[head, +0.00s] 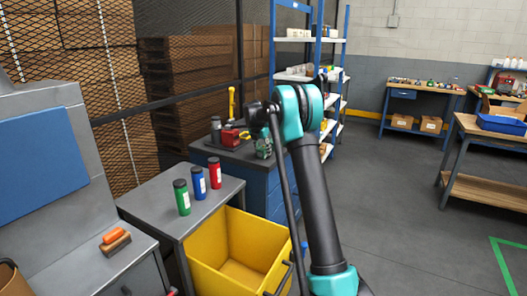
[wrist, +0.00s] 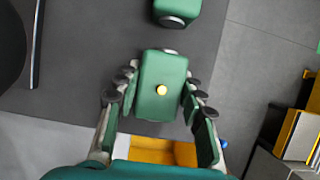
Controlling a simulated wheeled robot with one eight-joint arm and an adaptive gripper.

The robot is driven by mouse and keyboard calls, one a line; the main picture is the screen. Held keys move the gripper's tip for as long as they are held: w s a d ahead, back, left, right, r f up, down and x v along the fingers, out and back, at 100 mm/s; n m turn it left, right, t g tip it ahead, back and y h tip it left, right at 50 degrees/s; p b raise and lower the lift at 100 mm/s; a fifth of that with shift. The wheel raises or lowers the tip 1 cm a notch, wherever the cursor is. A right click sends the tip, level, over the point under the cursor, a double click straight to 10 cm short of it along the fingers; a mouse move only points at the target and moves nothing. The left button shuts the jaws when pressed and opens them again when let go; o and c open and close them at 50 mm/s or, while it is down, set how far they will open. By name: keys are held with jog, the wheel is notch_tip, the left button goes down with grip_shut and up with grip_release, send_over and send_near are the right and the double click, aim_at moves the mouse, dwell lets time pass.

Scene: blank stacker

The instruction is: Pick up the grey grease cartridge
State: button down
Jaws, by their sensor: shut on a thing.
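The thing between the fingers looks green, not grey. In the head view, my gripper is mostly hidden by my arm, above the blue cabinet. A dark grey cylinder (head: 216,129) stands on that cabinet, left of a red box; it may be the grey grease cartridge, but it is too small to tell.
A second green thing (wrist: 176,12) lies beyond the gripper. Green (head: 182,197), blue (head: 199,183) and red (head: 215,173) cylinders stand on a grey table beside a yellow bin (head: 212,268). The red box (head: 230,137) and a yellow tool (head: 231,103) are on the cabinet (head: 255,189).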

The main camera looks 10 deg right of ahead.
jog(key=c, duration=0.9)
grip_release()
jog(key=v, duration=1.2)
jog(key=shift+s, duration=0.1)
